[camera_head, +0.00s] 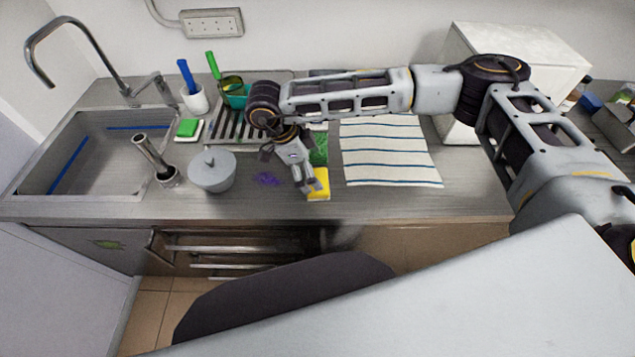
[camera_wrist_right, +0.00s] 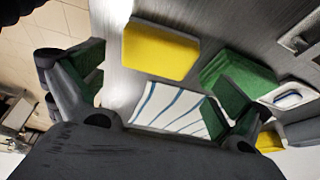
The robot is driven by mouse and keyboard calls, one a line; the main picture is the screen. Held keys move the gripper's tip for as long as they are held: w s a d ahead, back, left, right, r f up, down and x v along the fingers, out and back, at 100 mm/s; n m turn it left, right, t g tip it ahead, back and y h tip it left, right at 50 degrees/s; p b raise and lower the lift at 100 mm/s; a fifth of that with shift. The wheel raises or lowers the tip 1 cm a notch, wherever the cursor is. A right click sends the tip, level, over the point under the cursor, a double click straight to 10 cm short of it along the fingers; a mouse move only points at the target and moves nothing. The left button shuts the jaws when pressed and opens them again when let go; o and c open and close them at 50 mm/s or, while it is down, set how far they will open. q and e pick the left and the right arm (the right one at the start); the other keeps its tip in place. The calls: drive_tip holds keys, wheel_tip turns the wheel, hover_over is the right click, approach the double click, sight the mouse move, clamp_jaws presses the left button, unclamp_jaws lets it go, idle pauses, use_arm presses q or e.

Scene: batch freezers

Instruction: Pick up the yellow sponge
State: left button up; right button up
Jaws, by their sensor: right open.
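The yellow sponge (camera_head: 320,184) lies flat on the metal counter near its front edge in the head view. In the right wrist view the sponge (camera_wrist_right: 160,50) shows fully as a yellow block. My right gripper (camera_head: 311,187) points down just over it and partly covers it in the head view. In the right wrist view my right gripper (camera_wrist_right: 165,90) has its two fingers spread wide, with nothing held between them. The sponge appears beyond the fingertips; whether they touch it cannot be told. My left gripper is not in view.
A green block (camera_head: 320,148) lies just behind the sponge. A striped cloth (camera_head: 388,165) is to the right, a purple scrubber (camera_head: 268,179) and a grey lidded pot (camera_head: 212,172) to the left. A sink (camera_head: 85,150) is at far left, a white box (camera_head: 510,50) at back right.

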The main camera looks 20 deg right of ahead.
sight(321, 173)
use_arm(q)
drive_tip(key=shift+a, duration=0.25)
use_arm(e)
drive_tip(key=shift+f, duration=0.15)
drive_tip(key=x, duration=0.2)
drive_tip(key=p+x, duration=0.1)
drive_tip(key=x, duration=0.1)
drive_tip(key=shift+s+a+f, duration=0.1)
drive_tip(key=shift+s, duration=0.15)
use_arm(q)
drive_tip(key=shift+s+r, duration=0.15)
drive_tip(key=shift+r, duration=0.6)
use_arm(e)
drive_tip(key=shift+f, duration=0.4)
drive_tip(key=c, duration=0.7)
